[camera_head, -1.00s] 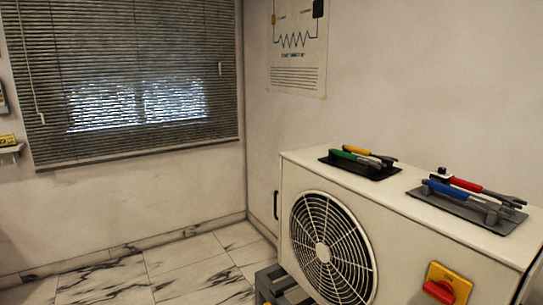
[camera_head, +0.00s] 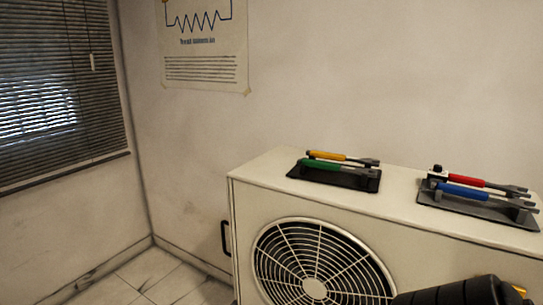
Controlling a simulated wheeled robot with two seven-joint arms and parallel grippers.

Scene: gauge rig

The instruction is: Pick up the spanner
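Several hand tools with coloured handles and grey heads lie in holders on top of the cream unit; the pictures do not show which one the task means by the spanner. A yellow-handled tool (camera_head: 333,156) and a green-handled tool (camera_head: 322,166) lie side by side on the left black holder. A red-handled tool (camera_head: 468,180) and a blue-handled tool (camera_head: 462,191) lie on the right grey holder. Their heads point right and look fork-shaped on the right pair. Neither gripper's fingers show. A dark part at the bottom right looks like my arm.
The cream unit (camera_head: 270,183) has a round fan grille (camera_head: 313,288) on its front and a black handle (camera_head: 226,238) on its left side. The left holder (camera_head: 310,177) and right holder (camera_head: 490,209) are apart, with bare top between. A wall stands behind.

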